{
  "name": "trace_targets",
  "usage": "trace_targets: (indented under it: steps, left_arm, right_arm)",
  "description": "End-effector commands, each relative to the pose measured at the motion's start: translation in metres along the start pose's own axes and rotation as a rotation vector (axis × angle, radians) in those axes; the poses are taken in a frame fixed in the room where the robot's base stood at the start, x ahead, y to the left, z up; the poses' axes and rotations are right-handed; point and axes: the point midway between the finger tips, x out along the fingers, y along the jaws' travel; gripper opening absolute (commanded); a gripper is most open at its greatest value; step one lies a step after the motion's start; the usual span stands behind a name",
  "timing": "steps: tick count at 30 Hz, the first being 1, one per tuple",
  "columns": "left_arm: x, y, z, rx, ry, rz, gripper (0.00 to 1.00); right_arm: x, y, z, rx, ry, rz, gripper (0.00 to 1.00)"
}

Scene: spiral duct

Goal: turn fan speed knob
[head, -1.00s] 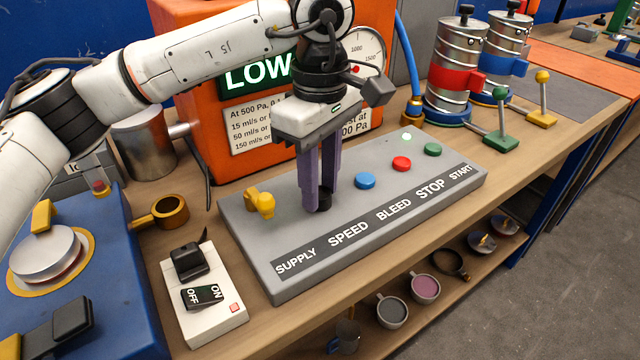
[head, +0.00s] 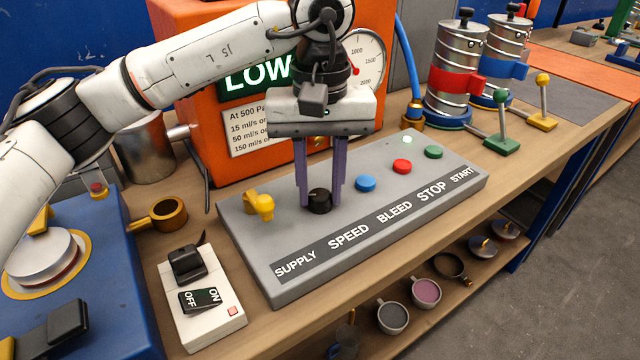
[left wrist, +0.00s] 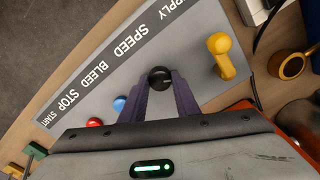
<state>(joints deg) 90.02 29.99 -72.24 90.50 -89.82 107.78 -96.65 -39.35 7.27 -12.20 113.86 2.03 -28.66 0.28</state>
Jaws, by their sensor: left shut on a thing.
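The fan speed knob (head: 319,201) is a black round knob above the word SPEED on the grey control panel (head: 270,235). My left gripper (head: 320,203) points down at the panel with its purple fingers on either side of the knob, shut on it. In the left wrist view the knob (left wrist: 160,77) shows between the two fingertips (left wrist: 161,84). The orange machine (head: 190,85) behind has a lit LOW display (head: 255,76) and a round dial (head: 364,62), partly covered by my arm. My right gripper is not in view.
On the panel, a yellow supply lever (head: 261,205) stands left of the knob; blue (head: 365,184), red (head: 402,166) and green (head: 433,152) buttons are to the right. A white ON/OFF switch box (head: 205,305) sits at front left. Metal ducts (head: 458,75) stand at back right.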

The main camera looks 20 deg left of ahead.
Motion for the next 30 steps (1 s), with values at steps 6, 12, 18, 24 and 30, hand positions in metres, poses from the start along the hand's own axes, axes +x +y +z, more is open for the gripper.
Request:
trace_targets:
  steps: [6, 12, 18, 24, 30]
  left_arm:
    - [-0.0010, 0.0005, -0.0003, 0.074, 0.001, 0.003, 0.06]
    - [-0.0011, 0.0005, -0.0003, 0.099, 0.001, 0.003, 0.06]
    - [-0.0012, 0.0004, -0.0003, 0.102, 0.001, 0.003, 0.06]
    - [-0.0012, 0.0004, -0.0003, 0.101, 0.001, 0.002, 0.33]
    - [-0.0008, 0.0002, -0.0002, 0.101, 0.001, 0.002, 0.47]
  right_arm:
    - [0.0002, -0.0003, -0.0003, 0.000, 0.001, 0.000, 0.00]
    - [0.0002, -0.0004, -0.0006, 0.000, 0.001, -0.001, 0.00]
    - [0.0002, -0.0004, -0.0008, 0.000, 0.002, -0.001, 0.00]
    - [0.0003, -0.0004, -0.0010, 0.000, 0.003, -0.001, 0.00]
    - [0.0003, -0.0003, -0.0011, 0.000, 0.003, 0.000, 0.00]
